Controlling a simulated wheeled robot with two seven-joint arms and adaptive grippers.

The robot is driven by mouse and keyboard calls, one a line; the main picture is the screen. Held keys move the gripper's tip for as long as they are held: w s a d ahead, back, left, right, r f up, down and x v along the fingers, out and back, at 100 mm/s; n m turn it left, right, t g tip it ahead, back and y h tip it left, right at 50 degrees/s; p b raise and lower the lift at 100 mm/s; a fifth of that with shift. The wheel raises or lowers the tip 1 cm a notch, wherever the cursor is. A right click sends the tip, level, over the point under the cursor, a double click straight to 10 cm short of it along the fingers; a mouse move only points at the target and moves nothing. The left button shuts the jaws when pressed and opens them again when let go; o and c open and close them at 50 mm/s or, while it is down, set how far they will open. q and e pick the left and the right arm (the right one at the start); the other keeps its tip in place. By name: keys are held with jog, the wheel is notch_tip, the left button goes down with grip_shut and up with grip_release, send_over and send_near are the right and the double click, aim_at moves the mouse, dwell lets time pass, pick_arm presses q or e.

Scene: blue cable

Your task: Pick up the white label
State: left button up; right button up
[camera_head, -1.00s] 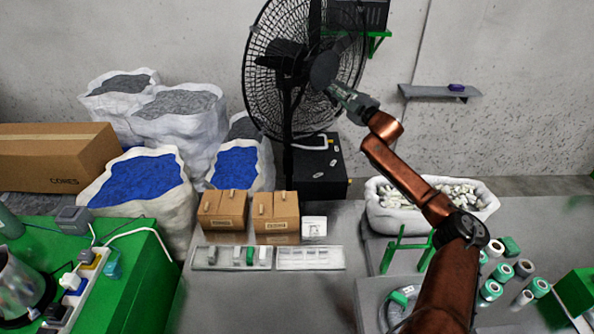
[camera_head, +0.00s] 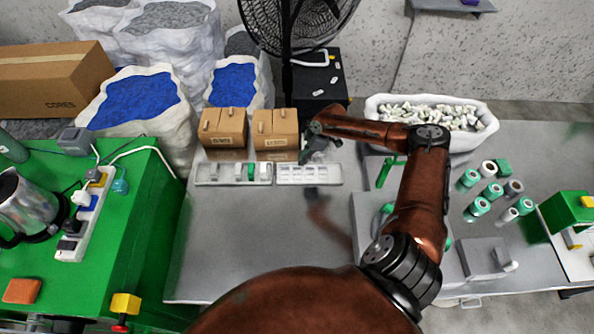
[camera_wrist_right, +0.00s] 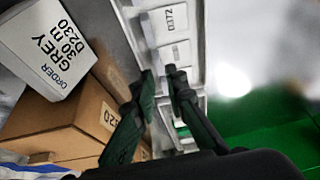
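A white block printed "GREY 30 m D230 ORDER" (camera_wrist_right: 42,45) stands at the left in the right wrist view, beside a brown box. In the head view the small white item (camera_head: 336,142) to the right of the boxes is mostly hidden by my right gripper. A white label marked "0372" (camera_wrist_right: 176,20) lies in a white slotted tray, which also shows in the head view (camera_head: 309,181). My right gripper (camera_head: 314,154) is above the tray's far right part. My left gripper is out of view.
Brown cartons (camera_head: 223,126) stand behind the trays. A second tray (camera_head: 222,174) holds white and green pieces. Green and white spools (camera_head: 487,190) stand at right, below a white bin of small pieces (camera_head: 430,103). The grey table's front left is clear.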

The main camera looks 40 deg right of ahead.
aim_at(297, 166)
jog(key=x, duration=0.4)
jog(key=shift+w+f, duration=0.2)
jog(key=shift+f, duration=0.15)
jog(key=shift+c, duration=0.5)
grip_shut()
jog(key=shift+r, duration=0.15)
